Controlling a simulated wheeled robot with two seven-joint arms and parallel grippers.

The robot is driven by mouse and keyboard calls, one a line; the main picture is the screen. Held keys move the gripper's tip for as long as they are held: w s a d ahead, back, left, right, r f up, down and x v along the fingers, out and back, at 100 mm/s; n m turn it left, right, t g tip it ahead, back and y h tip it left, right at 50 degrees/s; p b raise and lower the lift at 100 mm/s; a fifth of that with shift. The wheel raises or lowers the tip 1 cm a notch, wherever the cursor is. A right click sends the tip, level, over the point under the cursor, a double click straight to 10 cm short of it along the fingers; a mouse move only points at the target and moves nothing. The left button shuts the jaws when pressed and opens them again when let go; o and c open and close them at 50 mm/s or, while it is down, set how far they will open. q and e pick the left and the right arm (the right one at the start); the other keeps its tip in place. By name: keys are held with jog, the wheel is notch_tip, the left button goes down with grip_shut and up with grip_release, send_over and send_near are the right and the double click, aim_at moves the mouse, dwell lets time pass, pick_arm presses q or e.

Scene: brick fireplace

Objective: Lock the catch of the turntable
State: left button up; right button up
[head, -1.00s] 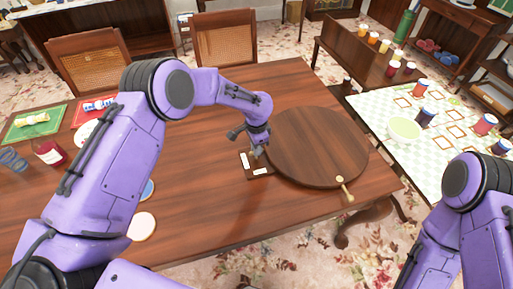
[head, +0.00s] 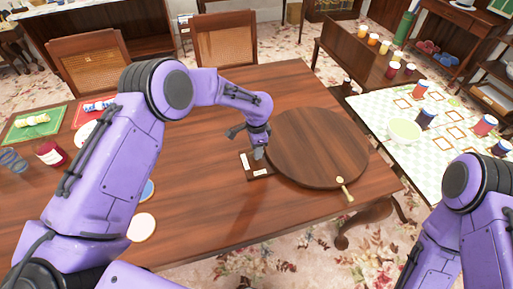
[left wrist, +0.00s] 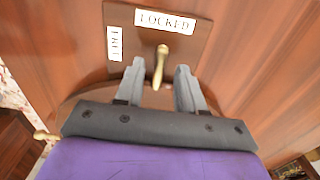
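The turntable (head: 325,140) is a round dark wooden disc on the table, with a brass handle (head: 343,187) at its near right rim. The catch plate (head: 250,174) lies at the disc's left edge. In the left wrist view the plate (left wrist: 190,48) carries a LOCKED label (left wrist: 165,21) at the top and a FREE label (left wrist: 114,43) at the left. A brass lever (left wrist: 160,66) stands out on the plate. My left gripper (left wrist: 157,76) is open, with one finger on each side of the lever and visible gaps. It also shows over the plate in the head view (head: 259,154).
The wooden table (head: 210,205) has free room left of the plate. Coasters (head: 141,227), a red jar (head: 50,153) and place mats (head: 35,122) lie further left. A second table (head: 400,170) with a bowl and jars stands at right.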

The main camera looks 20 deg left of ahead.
pick_arm(q)
notch_tip(320, 180, up, 10)
jog(key=b, duration=0.2)
jog(key=shift+r, duration=0.25)
dwell(0.3)
